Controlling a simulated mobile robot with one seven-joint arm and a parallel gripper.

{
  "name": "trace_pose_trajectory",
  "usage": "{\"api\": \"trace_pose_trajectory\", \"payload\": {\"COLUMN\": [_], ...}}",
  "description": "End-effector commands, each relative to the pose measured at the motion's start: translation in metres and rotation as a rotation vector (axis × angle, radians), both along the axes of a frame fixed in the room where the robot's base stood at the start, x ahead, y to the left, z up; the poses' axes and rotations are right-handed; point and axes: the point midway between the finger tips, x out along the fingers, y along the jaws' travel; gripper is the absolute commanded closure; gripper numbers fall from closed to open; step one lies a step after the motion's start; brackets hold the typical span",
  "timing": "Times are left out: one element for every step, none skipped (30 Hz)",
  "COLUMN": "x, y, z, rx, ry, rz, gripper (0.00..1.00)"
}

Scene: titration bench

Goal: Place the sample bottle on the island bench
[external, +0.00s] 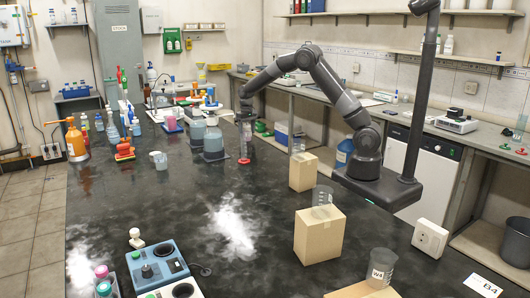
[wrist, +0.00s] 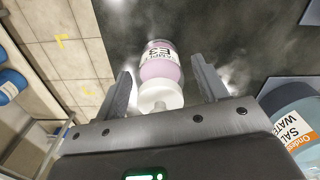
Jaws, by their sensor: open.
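The sample bottle (wrist: 161,68), with pink contents, a white label reading E3 and a white cap, shows in the wrist view between and just beyond my fingers. Its cap points toward my palm. My gripper (wrist: 161,78) is open, with one finger on each side of the bottle and gaps visible. In the external view my gripper (external: 244,136) points down low over the far right part of the dark island bench (external: 150,215). A small red shape shows under it there; the bottle is hard to make out behind the fingers.
A large bottle labelled salt water (wrist: 293,120) stands close on the right in the wrist view. Two blue-filled bottles (external: 214,142) stand left of my gripper in the external view. Wooden blocks (external: 320,236) line the bench's right side. The bench's middle is clear.

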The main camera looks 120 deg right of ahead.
Motion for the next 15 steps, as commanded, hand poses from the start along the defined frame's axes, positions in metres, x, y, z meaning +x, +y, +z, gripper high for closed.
{"api": "trace_pose_trajectory", "payload": {"x": [0.000,0.000,0.000,0.000,0.000,0.000,0.000,0.000,0.000,0.000,0.000,0.000,0.001,0.001,0.001], "y": [0.000,0.000,0.000,0.000,0.000,0.000,0.000,-0.001,-0.001,-0.001,-0.001,-0.001,-0.001,-0.001,-0.001], "z": [0.000,0.000,0.000,0.001,0.002,0.004,0.006,0.010,0.015,0.021,0.026,0.034,0.041,0.048,0.057], "rx": [0.000,0.000,0.000,0.000,-0.001,-0.001,-0.002,-0.003,-0.004,-0.004,-0.004,-0.004,-0.005,-0.006,-0.005], "ry": [0.000,0.000,0.000,0.000,0.000,0.000,0.000,-0.002,-0.002,-0.002,-0.002,-0.002,-0.002,-0.002,-0.002], "rz": [0.000,0.000,0.000,0.000,0.000,0.000,0.000,0.000,0.000,0.000,0.000,0.001,0.001,0.001,0.001], "gripper": [0.34,0.34,0.34,0.34,0.34,0.34,0.34,0.34,0.34,0.34,0.34,0.34,0.34,0.34,0.34]}}
